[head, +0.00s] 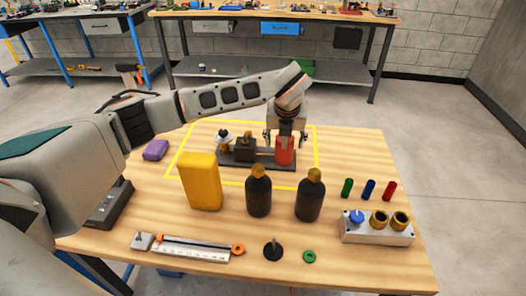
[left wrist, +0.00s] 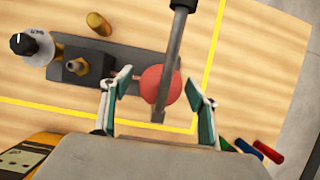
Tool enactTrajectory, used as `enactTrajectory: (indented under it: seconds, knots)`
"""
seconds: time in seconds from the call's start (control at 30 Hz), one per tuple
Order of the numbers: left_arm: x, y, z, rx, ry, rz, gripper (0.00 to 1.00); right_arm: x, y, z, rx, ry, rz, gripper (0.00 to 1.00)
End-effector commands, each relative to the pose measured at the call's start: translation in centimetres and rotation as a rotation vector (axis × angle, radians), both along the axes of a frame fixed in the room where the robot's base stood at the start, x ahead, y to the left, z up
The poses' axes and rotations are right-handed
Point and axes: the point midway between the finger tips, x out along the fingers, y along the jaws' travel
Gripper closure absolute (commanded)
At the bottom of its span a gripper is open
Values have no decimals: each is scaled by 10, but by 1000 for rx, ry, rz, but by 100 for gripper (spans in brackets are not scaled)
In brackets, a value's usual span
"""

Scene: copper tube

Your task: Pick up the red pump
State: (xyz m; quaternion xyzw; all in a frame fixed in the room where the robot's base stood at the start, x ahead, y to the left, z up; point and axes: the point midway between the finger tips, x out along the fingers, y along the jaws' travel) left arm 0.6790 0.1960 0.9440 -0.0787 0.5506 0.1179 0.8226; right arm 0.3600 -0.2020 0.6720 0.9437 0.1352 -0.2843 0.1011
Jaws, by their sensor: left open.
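The red pump (head: 284,153) is a red upright cylinder at the right end of a dark base plate (head: 240,161) on the wooden table. My left gripper (head: 285,139) points down over it and is open. In the left wrist view, the pump's round red top (left wrist: 152,86) lies between the spread fingers of the gripper (left wrist: 158,82), with gaps on both sides. A grey rod (left wrist: 174,55) crosses in front of the pump there and hides part of it. My right gripper is not in view.
A dark block with a brass fitting (head: 245,149) and a white gauge-like part (head: 223,141) stand left of the pump. A yellow block (head: 203,182) and two dark bottles (head: 258,192) (head: 310,197) stand in front. Yellow tape (head: 317,150) outlines the area.

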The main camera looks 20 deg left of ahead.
Motion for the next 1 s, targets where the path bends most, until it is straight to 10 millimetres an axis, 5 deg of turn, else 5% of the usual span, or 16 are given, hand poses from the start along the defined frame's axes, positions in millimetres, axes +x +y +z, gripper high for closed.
enactTrajectory:
  seconds: [0.4, 0.63, 1.0]
  knots:
    - [6, 1, -15, 0, -1, -1, 43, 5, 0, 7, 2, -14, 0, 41]
    - [6, 1, -14, 0, -1, -1, 100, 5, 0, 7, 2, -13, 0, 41]
    - [9, 1, -7, -1, -13, -3, 100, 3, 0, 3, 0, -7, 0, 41]
